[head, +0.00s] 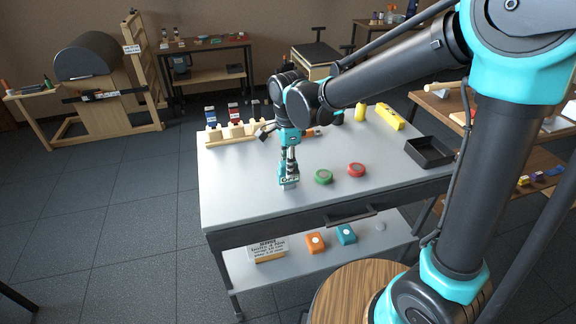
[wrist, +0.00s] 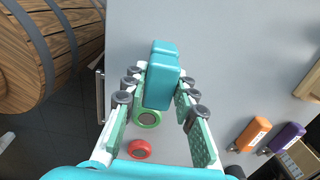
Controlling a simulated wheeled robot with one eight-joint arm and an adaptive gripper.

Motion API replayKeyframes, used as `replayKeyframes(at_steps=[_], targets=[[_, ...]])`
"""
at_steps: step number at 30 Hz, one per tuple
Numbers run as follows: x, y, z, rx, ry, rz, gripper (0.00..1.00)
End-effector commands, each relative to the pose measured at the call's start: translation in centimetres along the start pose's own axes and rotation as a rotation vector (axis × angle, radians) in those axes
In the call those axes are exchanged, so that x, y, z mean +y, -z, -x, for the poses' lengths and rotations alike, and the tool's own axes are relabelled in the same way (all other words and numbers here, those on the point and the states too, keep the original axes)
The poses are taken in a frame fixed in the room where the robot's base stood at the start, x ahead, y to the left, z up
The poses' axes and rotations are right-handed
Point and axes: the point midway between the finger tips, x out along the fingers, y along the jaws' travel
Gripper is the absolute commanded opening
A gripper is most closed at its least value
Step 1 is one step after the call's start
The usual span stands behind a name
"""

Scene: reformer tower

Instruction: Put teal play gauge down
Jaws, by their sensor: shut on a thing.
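The teal play gauge (wrist: 161,80) shows in the wrist view as a stepped teal block between my gripper's two green-padded fingers. My gripper (wrist: 160,105) is shut on it, with fingers on both sides. In the head view my gripper (head: 289,182) points down low over the front left part of the grey worktable (head: 240,190). The gauge is mostly hidden by the fingers there. I cannot tell whether its underside touches the tabletop.
A green round piece (head: 324,176) and a red round piece (head: 357,169) lie right of my gripper. A wooden rack (head: 231,133) with coloured pieces stands behind. A black tray (head: 430,151) sits at the right edge. The table's front left is clear.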

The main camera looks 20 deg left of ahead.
Motion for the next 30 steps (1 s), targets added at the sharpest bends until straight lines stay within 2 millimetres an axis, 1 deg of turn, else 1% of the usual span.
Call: replayKeyframes(at_steps=[9,10,14,15,25,28,30], targets=[[0.0,0.0,-0.2,0.000,0.000,0.000,0.00],[0.0,0.0,-0.2,0.000,0.000,0.000,0.29],[0.0,0.0,-0.2,0.000,0.000,0.000,0.45],[0.0,0.0,-0.2,0.000,0.000,0.000,0.48],[0.0,0.0,0.1,0.000,0.000,0.000,0.48],[0.0,0.0,0.9,0.000,0.000,0.000,0.48],[0.0,0.0,2.0,0.000,0.000,0.000,0.48]])
